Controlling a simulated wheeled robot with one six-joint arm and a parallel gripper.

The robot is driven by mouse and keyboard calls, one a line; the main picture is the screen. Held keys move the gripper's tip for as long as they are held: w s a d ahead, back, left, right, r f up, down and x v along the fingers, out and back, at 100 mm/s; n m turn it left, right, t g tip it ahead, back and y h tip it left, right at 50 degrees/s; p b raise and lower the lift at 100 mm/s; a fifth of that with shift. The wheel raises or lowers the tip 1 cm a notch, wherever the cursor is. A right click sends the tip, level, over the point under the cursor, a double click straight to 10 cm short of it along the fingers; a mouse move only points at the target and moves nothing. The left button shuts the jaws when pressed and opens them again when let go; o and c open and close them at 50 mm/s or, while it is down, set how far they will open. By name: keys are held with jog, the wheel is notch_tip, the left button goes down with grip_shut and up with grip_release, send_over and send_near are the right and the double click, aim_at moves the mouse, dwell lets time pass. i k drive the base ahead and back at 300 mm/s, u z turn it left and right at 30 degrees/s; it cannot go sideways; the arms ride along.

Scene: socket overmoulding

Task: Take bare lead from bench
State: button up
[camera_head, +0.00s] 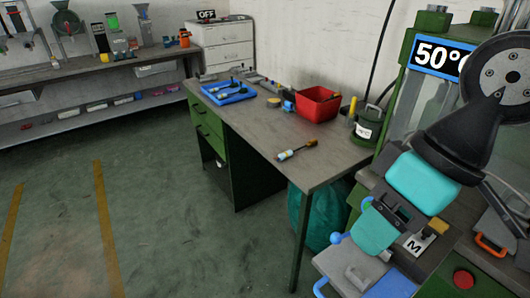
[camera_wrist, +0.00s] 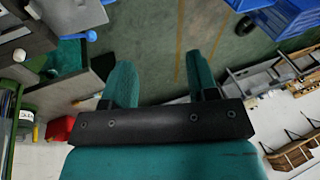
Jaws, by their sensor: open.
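The bench (camera_head: 275,135) runs along the wall in the head view. A blue tray (camera_head: 245,97) on it holds small dark pieces, perhaps leads, too small to tell. A slim piece with a pale and yellow body and a brown end (camera_head: 297,150) lies alone near the bench's front edge; I cannot tell whether it is the bare lead. My gripper (camera_head: 372,229) is at the lower right, apart from the bench top and in front of the machine. In the wrist view my gripper (camera_wrist: 161,75) has its two teal fingers wide apart with nothing between them.
A red bin (camera_head: 318,104) and a lidded green pot (camera_head: 369,123) stand at the bench's back right. A green machine with a 50° display (camera_head: 440,58) rises at the right. A blue ball knob (camera_head: 336,238) is beside my gripper. The bench's front middle is mostly clear.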

aim_at(284, 155)
jog(key=u, duration=0.5)
jog(key=k, duration=0.65)
jog(key=u, duration=0.95)
jog(key=i, duration=1.7)
jog(key=z, duration=1.15)
jog(key=i, duration=0.8)
jog(key=z, duration=0.75)
